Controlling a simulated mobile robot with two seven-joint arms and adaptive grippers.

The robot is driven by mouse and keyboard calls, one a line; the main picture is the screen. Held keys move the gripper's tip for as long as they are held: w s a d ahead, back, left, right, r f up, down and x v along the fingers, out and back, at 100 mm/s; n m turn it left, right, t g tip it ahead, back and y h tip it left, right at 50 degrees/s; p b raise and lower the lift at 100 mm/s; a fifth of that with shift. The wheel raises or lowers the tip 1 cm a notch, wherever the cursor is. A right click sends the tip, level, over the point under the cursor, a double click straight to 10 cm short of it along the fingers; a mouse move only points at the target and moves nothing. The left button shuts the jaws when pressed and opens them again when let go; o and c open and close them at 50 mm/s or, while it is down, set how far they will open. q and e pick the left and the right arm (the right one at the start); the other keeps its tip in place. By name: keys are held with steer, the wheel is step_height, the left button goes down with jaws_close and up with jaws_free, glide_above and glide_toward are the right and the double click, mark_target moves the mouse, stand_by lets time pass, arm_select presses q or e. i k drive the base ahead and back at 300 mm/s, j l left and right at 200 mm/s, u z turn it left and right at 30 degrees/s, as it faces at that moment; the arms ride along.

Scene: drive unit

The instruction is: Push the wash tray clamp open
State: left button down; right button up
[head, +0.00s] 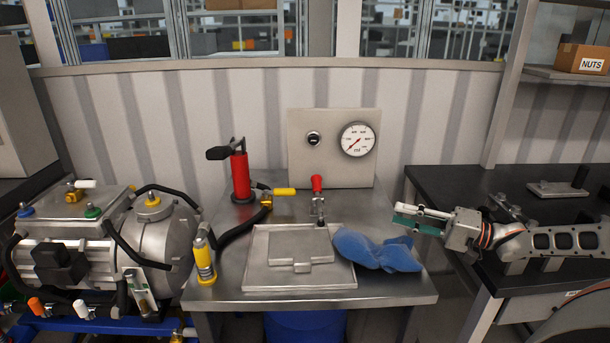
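The wash tray (258,275) is a flat grey metal tray with a raised block shape inside, on the front middle of the metal bench. The clamp (317,186) stands at the tray's back edge, with a red handle pointing up and a metal body below. My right gripper (407,216) is to the right of the clamp and apart from it, near the bench's right edge, pointing left. Its fingers look close together with green between them; whether they are shut is unclear. My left gripper is out of view.
A blue cloth (375,250) lies over the tray's right side. A red pump (240,176) and yellow bottle (205,260) stand left of the tray. A gauge panel (334,147) rises behind the clamp. A large drive unit (100,245) is at left; a black table (460,185) is at right.

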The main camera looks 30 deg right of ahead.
mark_target(315, 180)
steer(key=l+u, duration=0.4)
steer(key=l, duration=0.4)
steer(key=i+l+u, duration=0.1)
steer(key=l+u, duration=0.15)
steer(key=l, duration=0.2)
steer(key=i+l+u, duration=0.2)
steer(key=l, duration=0.2)
steer(key=k, duration=0.1)
